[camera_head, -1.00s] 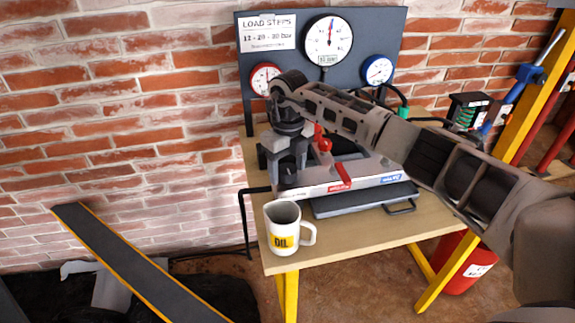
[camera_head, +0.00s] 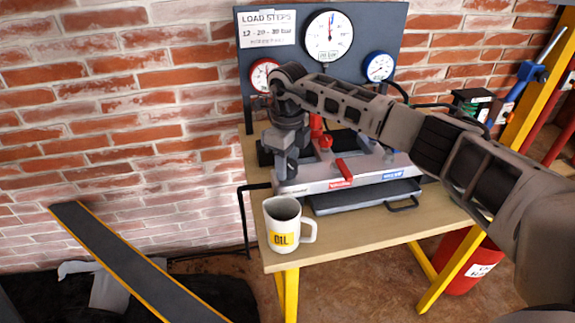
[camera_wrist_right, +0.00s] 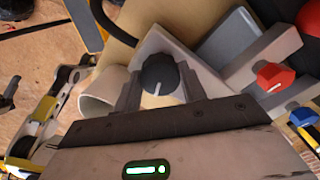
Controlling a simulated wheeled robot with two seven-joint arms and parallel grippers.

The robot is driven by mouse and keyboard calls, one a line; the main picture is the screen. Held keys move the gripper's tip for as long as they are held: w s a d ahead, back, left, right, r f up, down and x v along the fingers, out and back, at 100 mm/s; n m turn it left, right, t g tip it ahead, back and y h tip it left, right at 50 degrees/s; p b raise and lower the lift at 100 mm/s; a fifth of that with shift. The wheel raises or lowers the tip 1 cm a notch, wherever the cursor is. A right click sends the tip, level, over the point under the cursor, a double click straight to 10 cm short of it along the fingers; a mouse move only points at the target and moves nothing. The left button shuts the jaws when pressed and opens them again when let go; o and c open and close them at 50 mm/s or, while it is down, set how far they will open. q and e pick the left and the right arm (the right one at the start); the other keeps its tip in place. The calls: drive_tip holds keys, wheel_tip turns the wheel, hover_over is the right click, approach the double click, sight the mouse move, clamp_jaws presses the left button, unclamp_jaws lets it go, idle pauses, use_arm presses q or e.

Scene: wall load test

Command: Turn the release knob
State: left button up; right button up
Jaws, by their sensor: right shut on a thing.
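The release knob (camera_wrist_right: 159,75) is black and round with a white pointer line, and sits on a light grey block of the pump in the right wrist view. My right gripper (camera_wrist_right: 160,84) has one finger on each side of the knob and is shut on it. In the head view the right gripper (camera_head: 284,172) points down at the left end of the pump (camera_head: 345,180) and hides the knob.
A white OIL mug (camera_head: 283,227) stands close by at the table's (camera_head: 345,233) front left corner. Red (camera_wrist_right: 272,76) and blue (camera_wrist_right: 302,116) handles lie to the right in the wrist view. A gauge board (camera_head: 285,53) stands behind; the front table top is mostly clear.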

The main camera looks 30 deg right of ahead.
drive_tip(key=n+b, duration=0.2)
drive_tip(key=n, duration=0.4)
drive_tip(key=shift+n+b, duration=0.3)
drive_tip(key=shift+n, duration=0.8)
drive_tip(key=n, duration=0.3)
drive_tip(key=shift+b, duration=0.35)
use_arm(q)
drive_tip(key=shift+w+d+f+n, duration=0.2)
drive_tip(key=shift+d+f+n, duration=0.15)
drive_tip(key=shift+f, duration=0.15)
use_arm(e)
drive_tip(key=shift+r+n, duration=0.1)
drive_tip(key=shift+n, duration=0.9)
use_arm(q)
drive_tip(key=shift+s+f, duration=0.1)
drive_tip(key=shift+f, duration=0.05)
use_arm(e)
drive_tip(key=o, duration=1)
